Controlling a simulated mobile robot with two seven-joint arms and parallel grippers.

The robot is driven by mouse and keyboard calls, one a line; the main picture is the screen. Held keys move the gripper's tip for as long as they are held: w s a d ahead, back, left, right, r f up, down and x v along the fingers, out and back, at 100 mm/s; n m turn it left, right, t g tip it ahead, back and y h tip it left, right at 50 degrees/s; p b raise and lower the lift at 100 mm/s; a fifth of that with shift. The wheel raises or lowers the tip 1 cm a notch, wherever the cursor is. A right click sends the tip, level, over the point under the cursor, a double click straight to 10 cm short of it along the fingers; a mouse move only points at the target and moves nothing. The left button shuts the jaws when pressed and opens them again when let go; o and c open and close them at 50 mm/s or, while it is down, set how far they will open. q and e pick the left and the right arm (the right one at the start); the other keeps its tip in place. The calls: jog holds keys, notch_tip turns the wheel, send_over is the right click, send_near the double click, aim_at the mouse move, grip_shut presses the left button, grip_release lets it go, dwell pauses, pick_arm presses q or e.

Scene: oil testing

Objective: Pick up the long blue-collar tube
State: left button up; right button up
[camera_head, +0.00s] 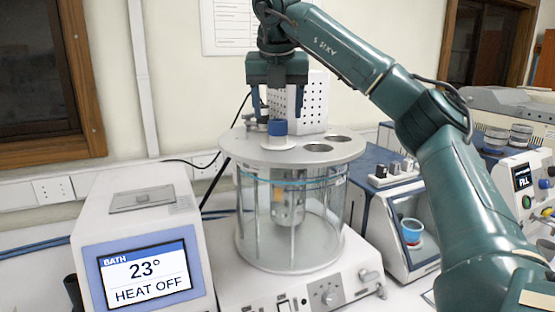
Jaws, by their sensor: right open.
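The long blue-collar tube shows its blue collar (277,128) above the round grey lid (250,150) of a glass bath (320,215). A white or clear part shows just under the collar; I cannot clearly tell the tube's lower length inside the glass. My right gripper (278,108) points down above the lid, its two dark fingers spread, one at each side above the collar. It is open and appears empty, with the collar a little below the fingertips. My left gripper is not in view.
A white control box (135,200) with a screen reading "23° HEAT OFF" stands at left. A white perforated box (312,100) stands behind the lid. The lid has two open holes at right. A blue-topped instrument with a small blue cup (411,229) is at right.

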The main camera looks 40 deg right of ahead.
aim_at(278, 121)
jog(key=shift+d+f, duration=0.15)
jog(key=shift+f, duration=0.25)
jog(key=p+x, duration=0.1)
jog(key=x, duration=0.2)
jog(key=shift+w+f, duration=0.2)
jog(key=shift+f, duration=0.1)
jog(key=shift+d+f, duration=0.1)
jog(key=shift+f, duration=0.15)
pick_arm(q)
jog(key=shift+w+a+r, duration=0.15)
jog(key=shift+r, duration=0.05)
pick_arm(e)
jog(key=shift+c, duration=0.4)
jog(key=c, duration=1.3)
jog(key=shift+o, duration=0.2)
jog(key=shift+r, duration=0.15)
